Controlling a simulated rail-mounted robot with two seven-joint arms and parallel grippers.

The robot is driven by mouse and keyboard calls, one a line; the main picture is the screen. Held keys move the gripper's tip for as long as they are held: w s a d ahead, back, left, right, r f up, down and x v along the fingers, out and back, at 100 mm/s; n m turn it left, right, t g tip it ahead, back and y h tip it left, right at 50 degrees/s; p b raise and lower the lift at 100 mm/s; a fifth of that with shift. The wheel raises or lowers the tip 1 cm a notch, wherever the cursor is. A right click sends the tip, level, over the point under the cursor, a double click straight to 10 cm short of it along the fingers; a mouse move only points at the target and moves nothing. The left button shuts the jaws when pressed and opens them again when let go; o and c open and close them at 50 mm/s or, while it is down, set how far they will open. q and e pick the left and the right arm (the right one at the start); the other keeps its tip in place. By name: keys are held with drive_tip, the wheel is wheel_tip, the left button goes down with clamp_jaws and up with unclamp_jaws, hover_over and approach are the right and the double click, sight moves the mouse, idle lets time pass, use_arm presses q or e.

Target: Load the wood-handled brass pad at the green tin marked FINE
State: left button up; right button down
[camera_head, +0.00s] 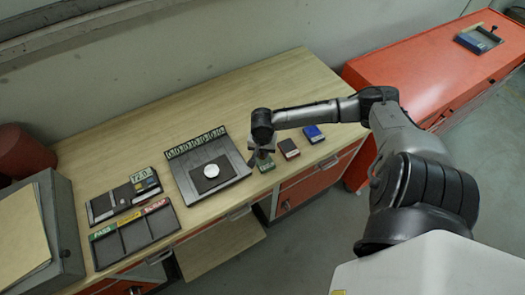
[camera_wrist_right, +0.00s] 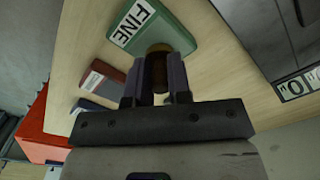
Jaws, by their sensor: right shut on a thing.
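The green tin (camera_head: 266,166) stands on the wooden bench near its front edge. In the right wrist view the green tin (camera_wrist_right: 178,36) shows its white label reading FINE. My right gripper (camera_head: 256,157) is over the bench right at the green tin. In the wrist view the right gripper (camera_wrist_right: 157,80) is shut on the wood-handled brass pad (camera_wrist_right: 159,68), of which a brown part shows between the fingers. The pad's end overlaps the tin's near edge in this view; I cannot tell whether it touches. My left gripper is out of view.
A dark red tin (camera_head: 289,149) and a blue tin (camera_head: 314,133) stand right of the green one. Left is a dark tray (camera_head: 218,187) with a white disc (camera_head: 211,171). A labelled three-compartment rack (camera_head: 137,236) lies farther left. An orange cabinet (camera_head: 410,85) stands right.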

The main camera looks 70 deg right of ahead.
drive_tip(key=shift+f, duration=0.1)
idle(0.4)
drive_tip(key=shift+f, duration=0.4)
idle(0.3)
idle(0.5)
idle(0.8)
drive_tip(key=shift+p, duration=0.45)
drive_tip(key=shift+f, duration=0.15)
idle(0.8)
idle(0.5)
